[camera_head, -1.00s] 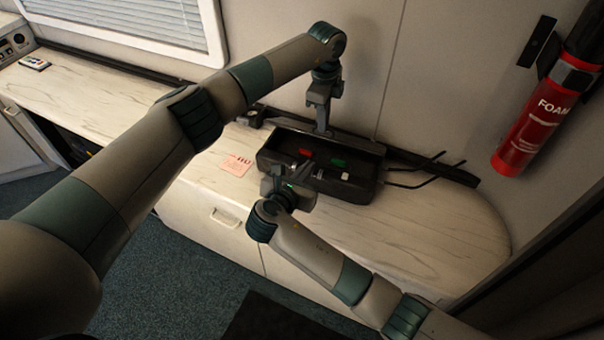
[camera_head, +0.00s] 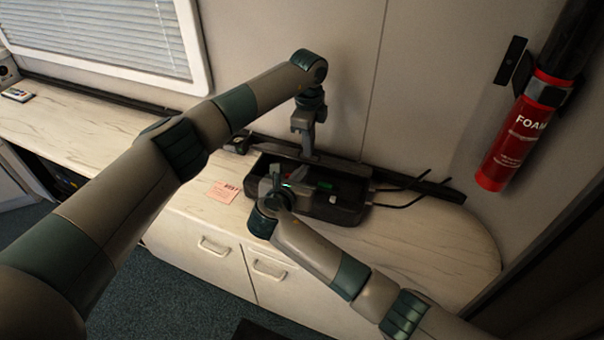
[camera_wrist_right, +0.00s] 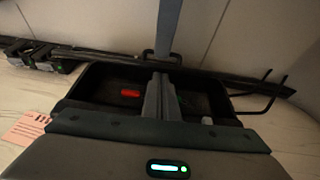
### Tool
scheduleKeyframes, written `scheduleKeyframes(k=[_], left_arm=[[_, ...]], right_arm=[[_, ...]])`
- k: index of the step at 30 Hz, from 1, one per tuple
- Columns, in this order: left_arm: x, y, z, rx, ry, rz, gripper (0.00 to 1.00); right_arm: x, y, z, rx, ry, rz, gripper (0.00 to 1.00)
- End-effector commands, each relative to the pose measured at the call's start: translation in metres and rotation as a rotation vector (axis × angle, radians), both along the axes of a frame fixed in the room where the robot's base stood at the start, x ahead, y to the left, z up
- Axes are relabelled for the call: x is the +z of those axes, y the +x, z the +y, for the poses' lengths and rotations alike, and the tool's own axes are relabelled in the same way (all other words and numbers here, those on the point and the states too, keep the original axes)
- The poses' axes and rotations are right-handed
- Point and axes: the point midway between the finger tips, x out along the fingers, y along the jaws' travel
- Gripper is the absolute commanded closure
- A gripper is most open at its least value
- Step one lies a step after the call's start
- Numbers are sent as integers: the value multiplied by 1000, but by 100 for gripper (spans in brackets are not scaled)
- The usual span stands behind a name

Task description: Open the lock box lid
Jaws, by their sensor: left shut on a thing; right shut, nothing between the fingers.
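The black lock box (camera_head: 338,213) stands on the counter against the wall with its top open. A red piece (camera_wrist_right: 130,93), a green piece (camera_head: 325,185) and a small white piece (camera_head: 333,198) show inside. The lid (camera_head: 343,164) is raised along the back edge, seen nearly edge-on. My left gripper (camera_head: 308,153) points down at the back of the box and is shut on the lid's handle (camera_wrist_right: 150,55). My right gripper (camera_head: 288,181) is shut and empty, over the box's front left part. Its closed fingers (camera_wrist_right: 161,85) cover the middle of the interior in the right wrist view.
A pink note (camera_head: 223,192) lies on the counter left of the box. A red fire extinguisher (camera_head: 520,140) hangs on the right wall.

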Motion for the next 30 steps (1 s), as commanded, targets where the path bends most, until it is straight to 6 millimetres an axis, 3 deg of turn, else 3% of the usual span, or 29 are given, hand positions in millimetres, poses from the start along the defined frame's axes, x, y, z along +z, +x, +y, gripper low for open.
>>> scheduleKeyframes(k=[6, 13, 15, 16, 30], left_arm=[[-2, -1, -1, -1, 0, 2, 100], [-5, -4, 0, -1, 3, 12, 100], [-6, -4, 0, -1, 3, 13, 77], [-6, -4, 0, -1, 4, 14, 75], [6, -4, 1, -1, 5, 13, 75]], right_arm=[[16, 10, -3, -1, 1, -4, 100], [20, 13, -4, -1, 0, -11, 100], [21, 13, -4, -1, 0, -14, 100], [21, 13, -4, -1, 0, -14, 100], [22, 13, -4, -1, 3, -13, 100]])
